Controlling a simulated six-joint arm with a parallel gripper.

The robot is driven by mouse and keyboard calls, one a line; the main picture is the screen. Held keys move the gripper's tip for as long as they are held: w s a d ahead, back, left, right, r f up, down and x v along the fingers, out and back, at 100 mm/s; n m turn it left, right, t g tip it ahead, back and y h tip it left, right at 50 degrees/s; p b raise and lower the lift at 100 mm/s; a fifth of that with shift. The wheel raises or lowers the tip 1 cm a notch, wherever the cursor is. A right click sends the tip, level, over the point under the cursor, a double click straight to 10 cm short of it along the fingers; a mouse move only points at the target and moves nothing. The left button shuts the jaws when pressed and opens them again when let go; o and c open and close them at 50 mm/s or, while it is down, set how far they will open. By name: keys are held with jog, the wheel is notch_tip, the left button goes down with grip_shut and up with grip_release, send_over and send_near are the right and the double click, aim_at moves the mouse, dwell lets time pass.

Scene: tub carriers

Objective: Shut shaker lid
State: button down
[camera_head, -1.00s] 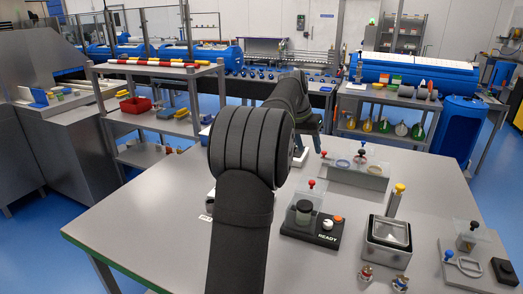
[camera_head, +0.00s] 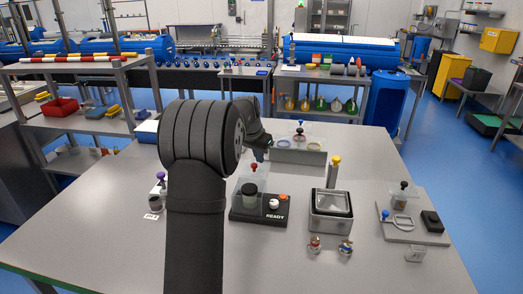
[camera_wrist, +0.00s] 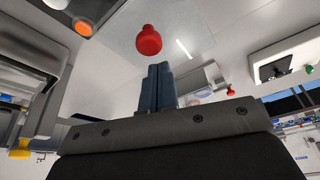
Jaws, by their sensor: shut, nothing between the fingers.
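The shaker (camera_head: 245,216) has a black base with a READY display and a white and an orange button. A jar with dark contents (camera_head: 250,197) stands on it. Its clear lid (camera_head: 260,181) appears as a raised pane with a red knob (camera_head: 253,167); its exact angle is hard to tell. In the wrist view my gripper (camera_wrist: 160,68) is shut and empty, its fingertips just short of the red knob (camera_wrist: 149,40) with a visible gap. The clear pane (camera_wrist: 190,25) spreads around that knob. In the head view my arm hides most of the gripper.
Right of the shaker stands a metal tub (camera_head: 331,212) with a yellow-knobbed post (camera_head: 335,170). Two small valves (camera_head: 314,245) lie before it. A grey board (camera_head: 412,228) with fittings is further right, a clear-lidded tray (camera_head: 298,150) behind. A purple-knobbed item (camera_head: 160,180) is at left.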

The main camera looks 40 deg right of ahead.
jog(key=shift+s+a, duration=0.25)
jog(key=shift+a, duration=0.35)
jog(key=shift+s+a, duration=0.25)
jog(key=s+a, duration=0.6)
jog(key=a, duration=0.1)
jog(key=shift+s, duration=0.4)
jog(key=shift+s+a+f, duration=0.1)
jog(key=shift+s, duration=0.1)
jog(key=d, duration=0.1)
jog(key=w+d, duration=0.1)
jog(key=d, duration=0.2)
jog(key=shift+w+f, duration=0.1)
jog(key=shift+w, duration=0.25)
jog(key=v, duration=1)
